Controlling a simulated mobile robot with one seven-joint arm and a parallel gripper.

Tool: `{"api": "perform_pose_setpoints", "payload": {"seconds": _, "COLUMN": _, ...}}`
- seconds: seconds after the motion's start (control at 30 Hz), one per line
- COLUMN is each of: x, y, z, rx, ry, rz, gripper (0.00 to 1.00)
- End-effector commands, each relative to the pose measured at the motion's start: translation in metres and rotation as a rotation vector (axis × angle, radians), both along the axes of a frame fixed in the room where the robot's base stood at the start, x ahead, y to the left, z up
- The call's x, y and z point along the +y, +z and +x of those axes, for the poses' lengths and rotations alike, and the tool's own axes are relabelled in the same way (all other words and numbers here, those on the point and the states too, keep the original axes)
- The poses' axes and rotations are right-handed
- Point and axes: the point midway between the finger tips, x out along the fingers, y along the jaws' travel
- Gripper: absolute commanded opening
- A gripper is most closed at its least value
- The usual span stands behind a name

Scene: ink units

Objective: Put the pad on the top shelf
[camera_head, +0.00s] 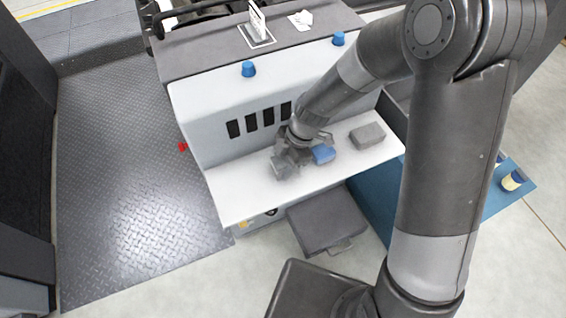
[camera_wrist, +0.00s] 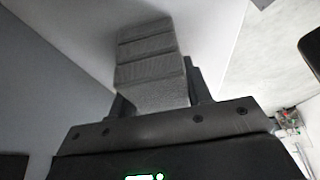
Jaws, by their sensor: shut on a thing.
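My gripper (camera_head: 290,158) is low over the white ledge (camera_head: 238,200) of the ink unit. In the wrist view my gripper (camera_wrist: 158,98) is shut on a grey ribbed pad (camera_wrist: 150,58), which sticks out beyond the fingers. In the head view the held pad (camera_head: 285,170) is partly hidden and hard to tell from the fingers. I cannot tell whether it touches the ledge. The unit's dark flat top (camera_head: 195,52) lies higher and farther back; I cannot tell if this is the top shelf.
A blue block (camera_head: 323,154) lies close to the right of my gripper, and a grey block (camera_head: 368,135) is farther right on the ledge. The ledge's left part is clear. A dark step (camera_head: 325,218) stands below.

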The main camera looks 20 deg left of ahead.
Motion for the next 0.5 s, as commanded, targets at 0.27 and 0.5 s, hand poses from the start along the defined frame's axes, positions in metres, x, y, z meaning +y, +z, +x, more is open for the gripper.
{"api": "perform_pose_setpoints", "payload": {"seconds": 0.27, "x": -0.0001, "y": -0.0024, "z": 0.0000, "rx": 0.000, "ry": 0.000, "rz": 0.000, "gripper": 0.59}}
{"api": "perform_pose_setpoints", "payload": {"seconds": 0.5, "x": 0.0000, "y": -0.0022, "z": -0.0001, "rx": 0.000, "ry": 0.000, "rz": 0.000, "gripper": 0.67}}
